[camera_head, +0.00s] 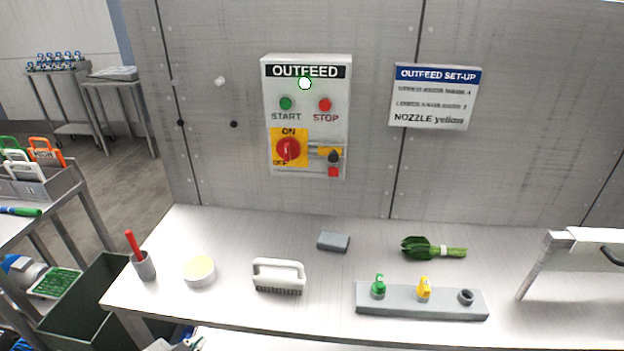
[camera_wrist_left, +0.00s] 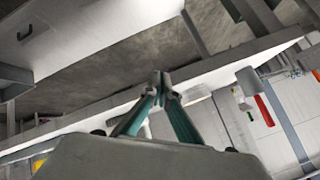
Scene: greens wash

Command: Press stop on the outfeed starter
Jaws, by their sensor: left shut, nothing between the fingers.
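The outfeed starter (camera_head: 264,120) is a pale box on the wall in the head view. It has a bright white lamp (camera_head: 304,83), a green START button (camera_head: 286,103) and a red STOP button (camera_head: 325,104). Below them is a red rotary knob (camera_head: 288,150) on a yellow ON/OFF plate. My left gripper (camera_head: 188,339) shows small at the bottom of the head view, by the bench's front edge, far below the starter. In the left wrist view its teal fingers (camera_wrist_left: 160,82) are together with nothing between them. My right gripper is not in view.
The bench (camera_head: 225,230) below the starter holds a cup with a red handle (camera_head: 144,265), a round tub (camera_head: 199,271), a white brush (camera_head: 279,275), a grey block (camera_head: 333,242), greens (camera_head: 430,248) and a nozzle rack (camera_head: 405,303). A sign (camera_head: 435,97) hangs right of the starter.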

